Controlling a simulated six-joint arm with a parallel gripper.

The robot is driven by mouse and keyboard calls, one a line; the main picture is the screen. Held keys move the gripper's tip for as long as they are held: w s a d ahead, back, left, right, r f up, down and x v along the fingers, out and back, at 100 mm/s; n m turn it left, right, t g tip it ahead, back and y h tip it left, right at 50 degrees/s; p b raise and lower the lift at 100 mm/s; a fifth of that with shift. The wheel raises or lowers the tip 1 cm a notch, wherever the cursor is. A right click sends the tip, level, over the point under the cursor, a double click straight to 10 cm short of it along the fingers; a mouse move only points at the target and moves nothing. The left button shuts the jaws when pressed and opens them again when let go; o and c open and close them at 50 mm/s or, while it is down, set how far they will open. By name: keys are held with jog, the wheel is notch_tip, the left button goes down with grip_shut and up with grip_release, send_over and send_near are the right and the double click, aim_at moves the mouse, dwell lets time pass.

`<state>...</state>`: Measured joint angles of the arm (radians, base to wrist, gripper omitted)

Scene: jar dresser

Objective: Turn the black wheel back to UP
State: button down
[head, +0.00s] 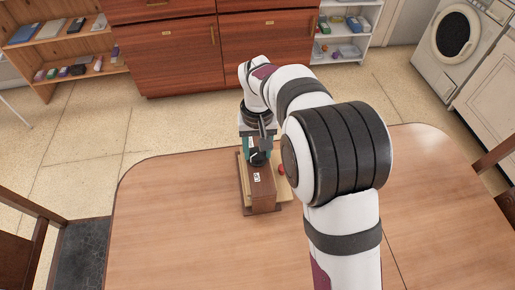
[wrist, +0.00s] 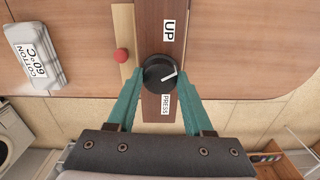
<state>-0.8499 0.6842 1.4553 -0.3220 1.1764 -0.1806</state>
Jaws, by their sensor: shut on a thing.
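The black wheel (wrist: 159,74) is a round dial on a brown wooden block (wrist: 151,20), with a white pointer line. In the wrist view the pointer aims to the right and slightly up, between the UP label (wrist: 168,30) above and the PRESS label (wrist: 166,104) below. My gripper (wrist: 160,76) has its teal fingers on either side of the wheel, shut on it. In the head view the wheel (head: 258,158) shows dark at the far end of the block (head: 262,192), partly hidden by my gripper (head: 258,150).
A red button (wrist: 122,55) sits on a pale wooden strip (wrist: 123,25) beside the block. A grey box marked COTTON 60°C (wrist: 32,58) lies on the table to the left in the wrist view. The table (head: 160,220) is clear left of the block in the head view.

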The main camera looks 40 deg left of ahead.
aim_at(258, 153)
jog(key=n, duration=0.8)
jog(key=shift+n, duration=0.6)
jog(key=shift+c, duration=1.5)
grip_release()
notch_tip(258, 153, up, 16)
jog(key=shift+f, duration=0.1)
